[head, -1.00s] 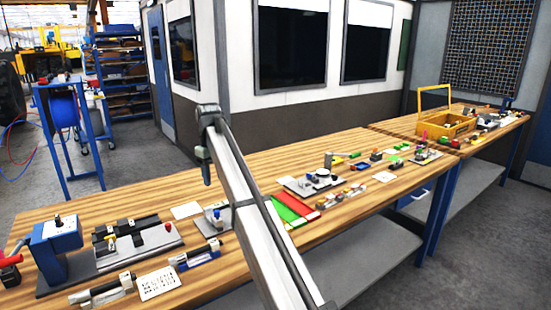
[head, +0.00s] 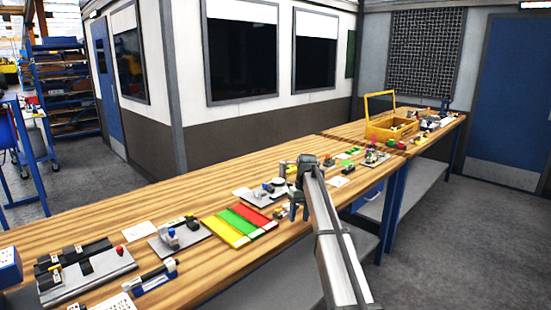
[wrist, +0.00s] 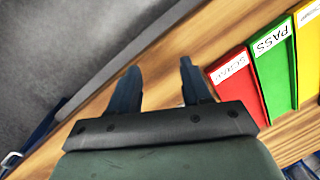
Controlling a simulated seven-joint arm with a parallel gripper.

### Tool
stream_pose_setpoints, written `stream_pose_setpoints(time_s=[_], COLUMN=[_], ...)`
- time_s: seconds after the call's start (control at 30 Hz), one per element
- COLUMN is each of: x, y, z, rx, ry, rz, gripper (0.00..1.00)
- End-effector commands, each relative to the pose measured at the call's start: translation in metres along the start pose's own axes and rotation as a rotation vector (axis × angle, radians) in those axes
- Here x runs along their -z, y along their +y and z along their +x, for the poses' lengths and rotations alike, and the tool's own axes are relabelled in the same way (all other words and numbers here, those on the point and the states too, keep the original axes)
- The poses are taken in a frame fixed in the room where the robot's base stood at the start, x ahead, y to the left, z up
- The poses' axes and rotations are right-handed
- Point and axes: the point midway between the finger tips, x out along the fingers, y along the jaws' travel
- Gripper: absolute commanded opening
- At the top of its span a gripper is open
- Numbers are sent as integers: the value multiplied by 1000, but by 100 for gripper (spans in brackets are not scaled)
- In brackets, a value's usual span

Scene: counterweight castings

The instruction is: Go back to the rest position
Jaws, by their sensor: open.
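My gripper (head: 297,207) is at the end of my arm, near the front edge of the wooden bench (head: 100,225) in the head view. In the wrist view my gripper (wrist: 160,80) has its two dark fingers apart with nothing between them. Beyond the fingers are the bench edge and the grey floor. My arm hides part of the bench behind it in the head view.
Red (head: 250,217), green (head: 240,222) and yellow (head: 225,231) strips lie left of my gripper; the green one reads PASS. Fixtures (head: 88,272) and small parts line the bench. A yellow open-lidded box (head: 388,128) stands at the far end.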

Motion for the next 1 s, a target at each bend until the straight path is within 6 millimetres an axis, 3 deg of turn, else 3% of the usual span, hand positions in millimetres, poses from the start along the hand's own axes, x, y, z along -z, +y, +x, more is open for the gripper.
stream_pose_setpoints(time_s=[0.03, 0.2, 0.3, 0.67, 1.0], x=[-9, -36, -52, -115, -199], y=[25, 87, 101, 94, 72], z=[6, 38, 74, 226, 358], rx=[11, 41, 51, 48, 36], ry=[-1, -9, -24, -100, -179], rz=[39, 147, 185, 238, 277], gripper=[48, 48, 48, 48, 48])
